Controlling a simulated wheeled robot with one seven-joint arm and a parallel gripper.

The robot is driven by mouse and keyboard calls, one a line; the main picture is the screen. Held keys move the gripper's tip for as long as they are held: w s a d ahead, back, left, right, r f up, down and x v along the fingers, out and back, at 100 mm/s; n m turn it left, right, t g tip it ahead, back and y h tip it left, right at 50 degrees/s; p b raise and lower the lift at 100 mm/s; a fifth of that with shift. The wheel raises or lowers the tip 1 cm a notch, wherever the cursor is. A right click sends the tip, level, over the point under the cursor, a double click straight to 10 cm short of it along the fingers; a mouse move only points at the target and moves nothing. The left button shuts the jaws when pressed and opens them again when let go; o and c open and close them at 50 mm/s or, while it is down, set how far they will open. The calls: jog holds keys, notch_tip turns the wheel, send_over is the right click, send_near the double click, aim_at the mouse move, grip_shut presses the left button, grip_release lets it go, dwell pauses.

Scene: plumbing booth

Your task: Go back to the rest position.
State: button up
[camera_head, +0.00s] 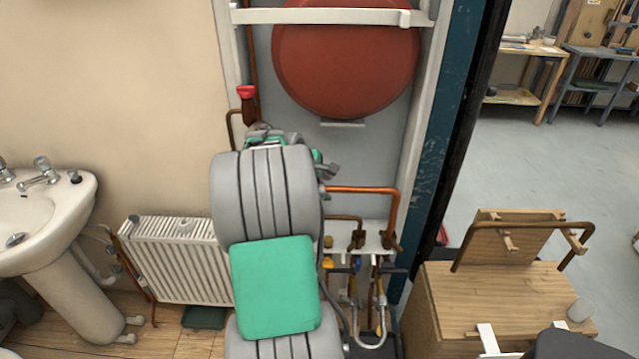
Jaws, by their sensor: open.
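My arm reaches forward from the bottom centre, with large grey ribbed joints and a green cover. Its far end is mostly hidden behind the big upper joint. My gripper (327,170) shows only in part at the right of that joint, in front of the grey panel. It is open, and I see nothing held in it. A copper pipe (362,189) runs just to the right of it; I cannot tell the gap in depth.
A red round vessel (345,55) hangs above. A red-handled valve (246,92) is at the upper left of the arm. A radiator (178,262) and sink (45,215) stand left. Valves and hoses (357,265) sit right. A wooden bench (500,300) holds a bent pipe. Floor is open at upper right.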

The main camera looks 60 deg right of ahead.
jog(key=w+a+r+m+t+y+p, duration=0.15)
jog(key=w+a, duration=0.25)
jog(key=a, duration=0.4)
jog(key=w+a+r+t, duration=0.15)
jog(key=w+a, duration=0.25)
jog(key=a, duration=0.4)
jog(key=w+a+r+t+y+p, duration=0.1)
jog(key=w+a+r, duration=0.3)
jog(key=a, duration=0.5)
jog(key=s+a+m+y, duration=0.1)
jog(key=s+a+y, duration=0.1)
jog(key=a, duration=1.1)
jog(key=s+a+m+y+p, duration=0.1)
jog(key=s+a+y, duration=0.2)
jog(key=a, duration=1.1)
jog(key=shift+s+f, duration=0.35)
jog(key=shift+s, duration=0.6)
jog(key=shift+m, duration=0.25)
